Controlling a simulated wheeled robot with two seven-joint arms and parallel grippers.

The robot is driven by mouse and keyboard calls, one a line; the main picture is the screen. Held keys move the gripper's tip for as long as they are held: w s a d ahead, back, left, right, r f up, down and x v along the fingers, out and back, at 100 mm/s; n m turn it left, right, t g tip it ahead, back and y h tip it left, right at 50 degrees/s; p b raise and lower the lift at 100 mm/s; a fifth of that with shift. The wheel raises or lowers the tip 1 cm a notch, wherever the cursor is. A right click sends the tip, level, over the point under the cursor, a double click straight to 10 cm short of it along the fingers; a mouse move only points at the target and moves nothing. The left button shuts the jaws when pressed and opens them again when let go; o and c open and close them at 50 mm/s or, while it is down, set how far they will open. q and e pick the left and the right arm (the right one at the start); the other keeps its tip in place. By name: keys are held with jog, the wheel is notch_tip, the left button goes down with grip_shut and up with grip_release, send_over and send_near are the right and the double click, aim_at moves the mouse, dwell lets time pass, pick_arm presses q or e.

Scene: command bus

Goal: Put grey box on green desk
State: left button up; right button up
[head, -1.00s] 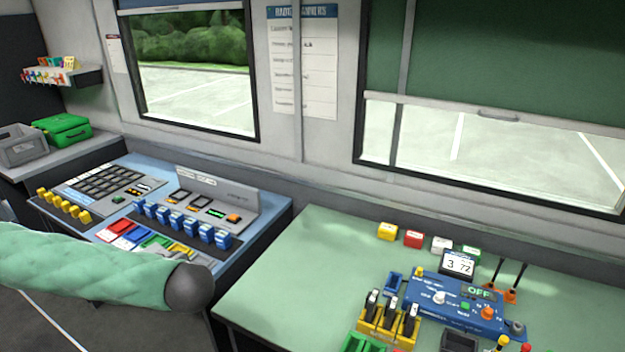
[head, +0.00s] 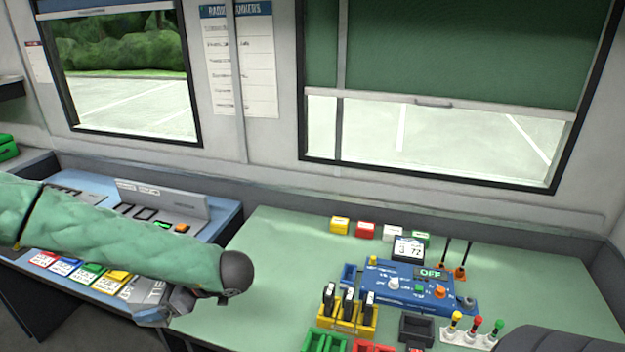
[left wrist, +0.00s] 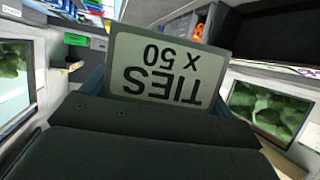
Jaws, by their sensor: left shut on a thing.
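The grey box (head: 146,290) shows only in part in the head view, low left, partly hidden by my green-sleeved left arm. In the left wrist view the grey box (left wrist: 165,70) shows its "TIES X 50" label upside down. My left gripper (head: 172,306) is shut on it, near the left front edge of the green desk (head: 262,275). The dark gripper body (left wrist: 150,140) fills the lower wrist view. I cannot tell the box's exact height above the surface. My right gripper is not in view.
The desk's left part is clear. Small coloured blocks (head: 365,229) line the back. A blue console (head: 215,210) adjoins at left.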

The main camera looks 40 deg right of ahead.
pick_arm(q)
jog(key=s+d+f+m+g+h+b, duration=0.1)
jog(key=s+d+m+g+h+b, duration=0.1)
jog(key=d+m+h, duration=1)
jog(key=s+d+f+m+g+h+b, duration=0.2)
jog(key=s+d+m+h, duration=0.3)
jog(key=d+m+h, duration=0.6)
jog(key=m+h+b, duration=0.1)
jog(key=m, duration=0.1)
jog(key=shift+d+f+m, duration=0.2)
jog(key=shift+d+m, duration=0.2)
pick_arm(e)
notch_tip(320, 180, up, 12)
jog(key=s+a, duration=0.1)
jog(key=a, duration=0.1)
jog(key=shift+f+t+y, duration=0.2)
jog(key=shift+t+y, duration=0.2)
